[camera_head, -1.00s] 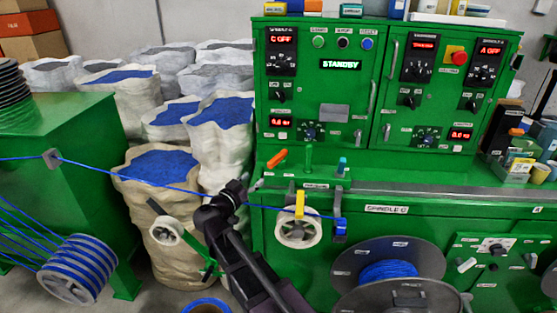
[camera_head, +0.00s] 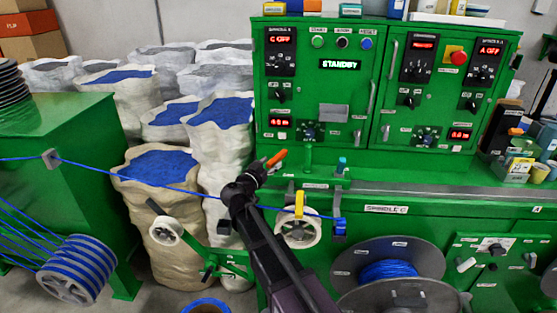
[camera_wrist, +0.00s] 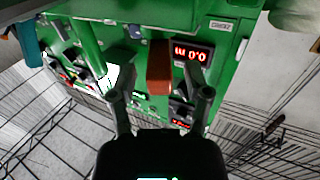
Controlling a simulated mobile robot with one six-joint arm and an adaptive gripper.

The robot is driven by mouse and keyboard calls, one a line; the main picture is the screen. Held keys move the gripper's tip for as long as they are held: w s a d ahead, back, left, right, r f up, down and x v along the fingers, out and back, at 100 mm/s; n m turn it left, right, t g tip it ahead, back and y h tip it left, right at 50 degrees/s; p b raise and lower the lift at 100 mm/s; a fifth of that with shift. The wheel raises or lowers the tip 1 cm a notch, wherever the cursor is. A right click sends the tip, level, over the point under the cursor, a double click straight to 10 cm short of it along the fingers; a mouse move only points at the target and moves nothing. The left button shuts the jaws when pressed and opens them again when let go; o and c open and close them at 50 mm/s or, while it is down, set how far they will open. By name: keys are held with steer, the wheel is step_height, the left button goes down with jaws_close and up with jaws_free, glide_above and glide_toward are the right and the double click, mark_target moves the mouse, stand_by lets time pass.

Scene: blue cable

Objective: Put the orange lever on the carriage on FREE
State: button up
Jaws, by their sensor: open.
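The orange lever (camera_head: 277,158) sits tilted, its upper end to the right, at the left end of the green carriage area below the control panel. My gripper (camera_head: 263,172) is just below and left of it in the head view, partly covering its lower end. In the wrist view the orange lever (camera_wrist: 160,68) lies between and beyond the two open fingers of my gripper (camera_wrist: 160,93). I see no clear contact between fingers and lever. The FREE marking is not readable.
A yellow lever (camera_head: 299,204) above a white pulley (camera_head: 298,232) and a teal-topped lever (camera_head: 342,165) stand to the right. A green post (camera_head: 308,157) is close beside the orange lever. Sacks (camera_head: 218,140) stand left.

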mark_target(276, 157)
steer(key=shift+x, duration=1.6)
jaws_close()
